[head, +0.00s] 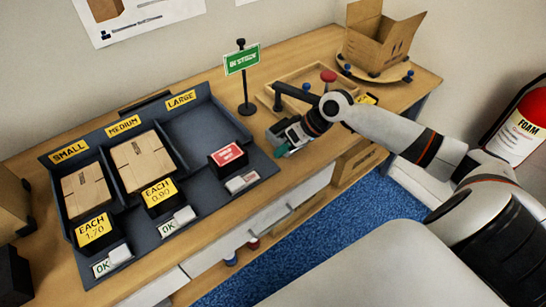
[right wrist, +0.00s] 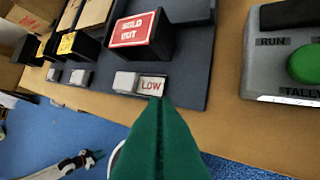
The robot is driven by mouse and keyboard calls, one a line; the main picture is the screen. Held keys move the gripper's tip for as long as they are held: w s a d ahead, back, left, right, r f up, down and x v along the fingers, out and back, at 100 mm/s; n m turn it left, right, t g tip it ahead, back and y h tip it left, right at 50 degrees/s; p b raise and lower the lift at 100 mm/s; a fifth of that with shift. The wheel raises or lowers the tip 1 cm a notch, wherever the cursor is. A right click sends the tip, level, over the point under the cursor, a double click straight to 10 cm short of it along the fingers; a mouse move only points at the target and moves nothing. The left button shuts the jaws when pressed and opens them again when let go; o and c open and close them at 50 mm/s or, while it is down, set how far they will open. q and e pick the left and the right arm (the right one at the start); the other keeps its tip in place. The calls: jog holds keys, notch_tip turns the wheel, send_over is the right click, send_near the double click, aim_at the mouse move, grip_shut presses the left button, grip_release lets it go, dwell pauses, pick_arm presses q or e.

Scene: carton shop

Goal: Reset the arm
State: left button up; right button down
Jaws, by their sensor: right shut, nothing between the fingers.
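My right arm reaches in from the right in the head view. My right gripper (head: 281,150) hangs over the worktop, between the dark sorter and a grey device at the table's front part. Its green fingers are together and empty; they also show large in the right wrist view (right wrist: 160,105). There the tips are just in front of a LOW tag (right wrist: 151,85); I cannot tell whether they touch it. A small pale and dark part with a greenish tip, seemingly my left gripper (right wrist: 90,158), shows low over the blue floor; its jaws are unclear.
The dark sorter (head: 200,208) has SMALL, MEDIUM and LARGE bays; flat cartons lie in small and medium, and large is empty. A red SOLD OUT sign (right wrist: 133,29) stands there. The grey device (right wrist: 268,75) has a green button. An open carton (head: 380,45) stands at back right.

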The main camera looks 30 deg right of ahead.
jog(key=shift+s+d+r, duration=0.1)
jog(key=shift+s+r, duration=0.1)
jog(key=shift+r, duration=0.2)
